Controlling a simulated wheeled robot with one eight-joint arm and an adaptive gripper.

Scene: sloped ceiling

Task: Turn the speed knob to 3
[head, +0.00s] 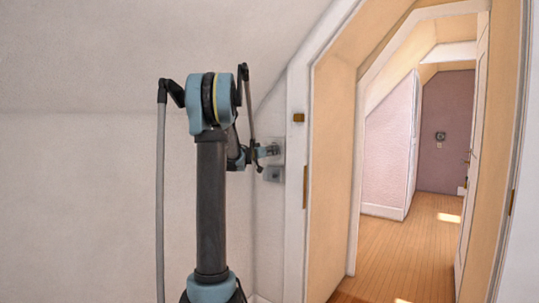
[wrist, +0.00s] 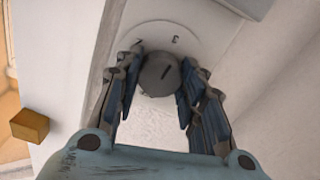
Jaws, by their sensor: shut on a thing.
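The speed knob (wrist: 158,75) is a round dark grey knob with a short black pointer line. It sits on a pale round dial plate (wrist: 200,45) with a 3 printed above and right of the knob and another, partly hidden mark at upper left. The pointer slants up and to the right, roughly toward the 3. My gripper (wrist: 159,82) has its two blue-padded fingers closed on the knob's left and right sides. In the head view my gripper (head: 268,151) is at the wall beside the door frame; the knob cannot be made out there.
A small grey box (head: 272,174) is on the wall just below my gripper. The white door frame (head: 296,150) stands close to the right, with a brass piece (head: 298,118) that also shows in the wrist view (wrist: 30,125). An open doorway leads to a wooden floor (head: 415,250).

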